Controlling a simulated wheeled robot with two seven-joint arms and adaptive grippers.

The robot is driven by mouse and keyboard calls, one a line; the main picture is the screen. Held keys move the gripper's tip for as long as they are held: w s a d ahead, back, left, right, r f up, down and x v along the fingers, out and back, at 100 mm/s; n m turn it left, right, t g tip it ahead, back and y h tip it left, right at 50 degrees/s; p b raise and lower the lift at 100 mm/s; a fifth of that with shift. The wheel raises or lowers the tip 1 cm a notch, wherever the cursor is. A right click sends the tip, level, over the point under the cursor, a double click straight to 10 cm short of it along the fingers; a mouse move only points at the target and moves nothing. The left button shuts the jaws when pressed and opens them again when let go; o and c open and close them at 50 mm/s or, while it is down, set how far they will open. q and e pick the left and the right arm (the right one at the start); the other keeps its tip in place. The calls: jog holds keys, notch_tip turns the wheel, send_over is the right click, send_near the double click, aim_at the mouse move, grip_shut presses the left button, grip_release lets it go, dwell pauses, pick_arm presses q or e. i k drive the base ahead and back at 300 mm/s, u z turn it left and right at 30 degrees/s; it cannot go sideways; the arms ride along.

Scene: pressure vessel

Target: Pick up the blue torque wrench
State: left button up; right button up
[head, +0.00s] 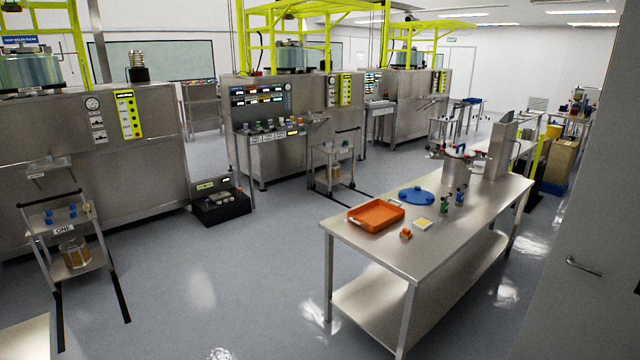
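No thing that I can clearly make out as a blue torque wrench shows in the head view. A steel table (350,236) stands right of centre. On it are an orange tray (376,214), a blue round disc (417,196) and small upright green and dark blue items (452,200), too small to identify. Small blue objects (62,216) also sit on the top shelf of a cart at the left. Neither of my grippers is in view.
A small orange block (405,233) and a pale yellow pad (423,224) lie near the tray. A wheeled cart (40,232) stands at the left and another cart (335,152) near the middle. A black box (221,207) sits on the floor. The grey floor (200,290) before the table is clear.

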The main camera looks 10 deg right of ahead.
aim_at(460, 196)
jog(key=u, duration=0.15)
jog(key=i, duration=2.15)
jog(key=u, duration=0.3)
jog(key=i, duration=3.85)
jog(key=z, duration=0.85)
jog(key=i, duration=1.1)
jog(key=z, duration=1.8)
jog(key=i, duration=1.55)
jog(key=z, duration=0.65)
jog(key=i, duration=1.35)
jog(key=z, duration=0.1)
